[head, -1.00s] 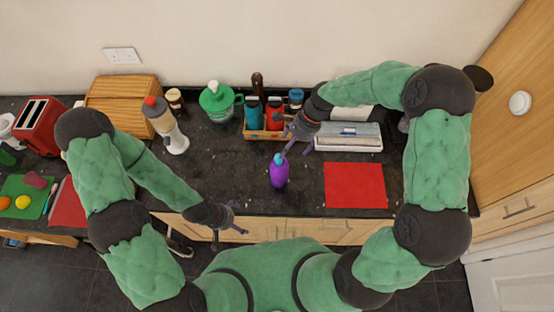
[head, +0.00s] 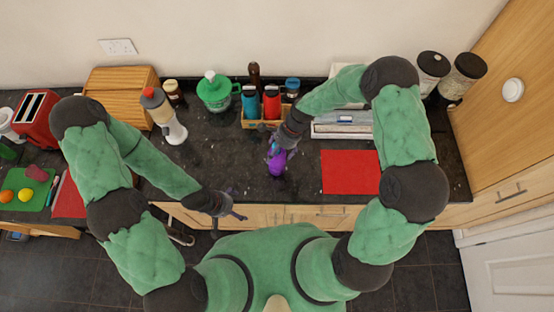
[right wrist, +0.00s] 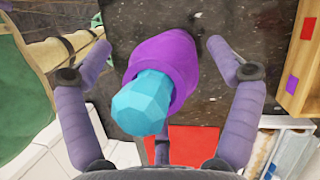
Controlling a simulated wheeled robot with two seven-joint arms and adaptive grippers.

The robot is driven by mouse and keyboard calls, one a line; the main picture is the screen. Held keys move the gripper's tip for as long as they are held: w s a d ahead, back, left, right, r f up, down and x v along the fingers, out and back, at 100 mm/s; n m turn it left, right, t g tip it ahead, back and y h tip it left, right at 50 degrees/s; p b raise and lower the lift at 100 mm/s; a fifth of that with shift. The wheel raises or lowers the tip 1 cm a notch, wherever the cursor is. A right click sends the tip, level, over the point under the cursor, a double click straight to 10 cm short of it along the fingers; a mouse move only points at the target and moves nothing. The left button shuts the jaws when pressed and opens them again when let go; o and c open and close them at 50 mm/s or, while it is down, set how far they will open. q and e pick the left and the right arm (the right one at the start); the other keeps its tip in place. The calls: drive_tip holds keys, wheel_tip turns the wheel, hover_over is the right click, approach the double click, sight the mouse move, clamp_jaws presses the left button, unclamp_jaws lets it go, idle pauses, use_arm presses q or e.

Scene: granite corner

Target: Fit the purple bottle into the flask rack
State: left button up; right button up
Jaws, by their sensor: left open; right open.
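The purple bottle (head: 277,164) stands on the dark counter in the head view, partly hidden by my right gripper. In the right wrist view the purple bottle (right wrist: 165,55) with its light blue cap (right wrist: 143,103) lies between the spread fingers. My right gripper (head: 279,148) is open around the bottle's upper part, with gaps on both sides in the wrist view. The flask rack (head: 252,124) is a wooden tray at the back holding a blue, a red and a dark blue-capped flask. My left gripper (head: 237,207) is open and empty near the counter's front edge.
A red mat (head: 350,172) lies to the right of the bottle. A white box (head: 342,130) is behind it. The counter left of the bottle is clear.

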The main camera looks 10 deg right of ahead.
drive_tip(key=shift+s, duration=0.1)
drive_tip(key=c, duration=1.7)
